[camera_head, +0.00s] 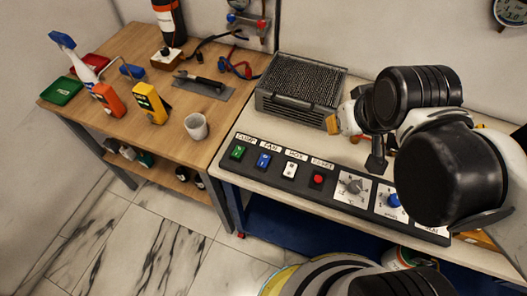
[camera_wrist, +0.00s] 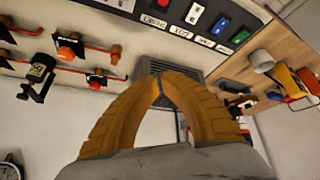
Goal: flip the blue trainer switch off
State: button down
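The blue switch (camera_head: 264,160) is a rocker on the black control panel (camera_head: 330,197), between a green switch (camera_head: 237,152) and a white switch (camera_head: 290,169). It also shows near the top of the wrist view (camera_wrist: 221,26). I cannot tell which way its rocker is tipped. My gripper (camera_head: 334,124) is beside the right front of a grey ribbed box, behind the panel and apart from the blue switch. In the wrist view, its orange fingers (camera_wrist: 157,80) arch together with tips meeting, and nothing shows between them.
The grey ribbed box (camera_head: 298,88) stands behind the panel. A red button (camera_head: 317,180) and knobs (camera_head: 352,187) lie to the right. A wooden table (camera_head: 150,130) at the left holds a white cup (camera_head: 196,127) and meters.

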jog(key=w+a+n+g+p, duration=0.1)
jog(key=w+a+n+g, duration=0.15)
jog(key=a+n, duration=0.35)
jog(key=n+g+h+p, duration=0.1)
jog(key=n+g+p, duration=0.15)
jog(key=n, duration=0.25)
send_over(264, 154)
jog(key=s, duration=0.2)
notch_tip(264, 154, down, 4)
jog(key=shift+w+a+f+b, duration=0.1)
jog(key=shift+a+f+b, duration=0.1)
jog(key=shift+a+b, duration=0.25)
jog(key=f+b, duration=0.2)
jog(key=f, duration=0.2)
jog(key=w+f+b, duration=0.1)
jog(key=f+b, duration=0.1)
jog(key=f, duration=0.3)
jog(key=f+b, duration=0.2)
jog(key=f, duration=0.3)
jog(key=shift+w+d, duration=0.3)
jog(key=shift+d, duration=0.05)
jog(key=shift+b, duration=0.3)
jog(key=shift+w+f+b, duration=0.1)
jog(key=shift+f+b, duration=0.25)
jog(key=shift+f, duration=0.1)
jog(key=shift+r, duration=0.15)
